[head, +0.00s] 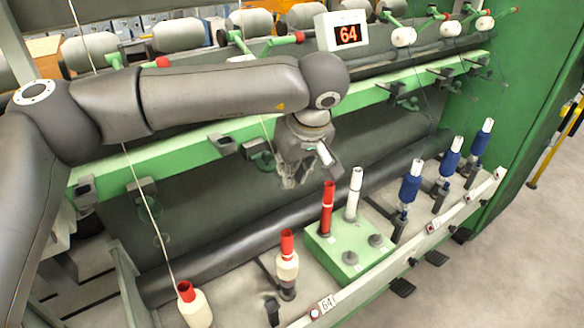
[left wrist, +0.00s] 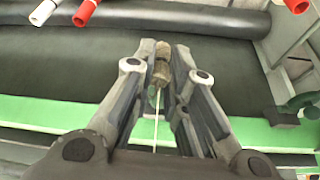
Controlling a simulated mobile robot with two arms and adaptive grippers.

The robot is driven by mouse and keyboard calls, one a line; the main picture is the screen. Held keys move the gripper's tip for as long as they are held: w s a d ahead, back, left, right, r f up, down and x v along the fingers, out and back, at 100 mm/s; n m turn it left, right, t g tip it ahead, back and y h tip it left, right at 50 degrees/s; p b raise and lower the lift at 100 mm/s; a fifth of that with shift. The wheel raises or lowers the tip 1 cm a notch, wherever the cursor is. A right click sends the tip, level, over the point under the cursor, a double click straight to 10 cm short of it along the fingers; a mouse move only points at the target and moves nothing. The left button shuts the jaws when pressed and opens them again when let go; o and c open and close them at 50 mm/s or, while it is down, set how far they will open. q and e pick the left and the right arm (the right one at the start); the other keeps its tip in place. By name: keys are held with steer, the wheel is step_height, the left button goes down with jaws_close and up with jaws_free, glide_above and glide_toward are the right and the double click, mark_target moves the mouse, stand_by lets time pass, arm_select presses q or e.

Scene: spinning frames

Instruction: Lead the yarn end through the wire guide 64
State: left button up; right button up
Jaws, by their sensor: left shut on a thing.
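The wire guide (head: 262,158) below the 64 display is a dark green ring-like part on the green rail, just left of my left gripper. My left gripper (head: 292,178) points down in front of the rail, with its fingers closed together. A greenish part shows behind the fingers; I cannot tell whether the yarn passes through the guide. My right gripper is not in view.
The 64 display (head: 346,34) stands above the rail (head: 195,150). Below are red and white tubes on a green block (head: 350,258), blue bobbins (head: 410,182) at the right, and a dark roller (head: 215,260). Another yarn runs down at the left to a cream bobbin (head: 195,308).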

arm_select(q)
steer(key=s+d+r, duration=0.3)
steer(key=s+d, duration=0.1)
steer(key=s, duration=0.2)
steer(key=shift+d+r+p, duration=0.25)
steer(key=shift+r+p, duration=0.1)
steer(key=shift+r, duration=0.05)
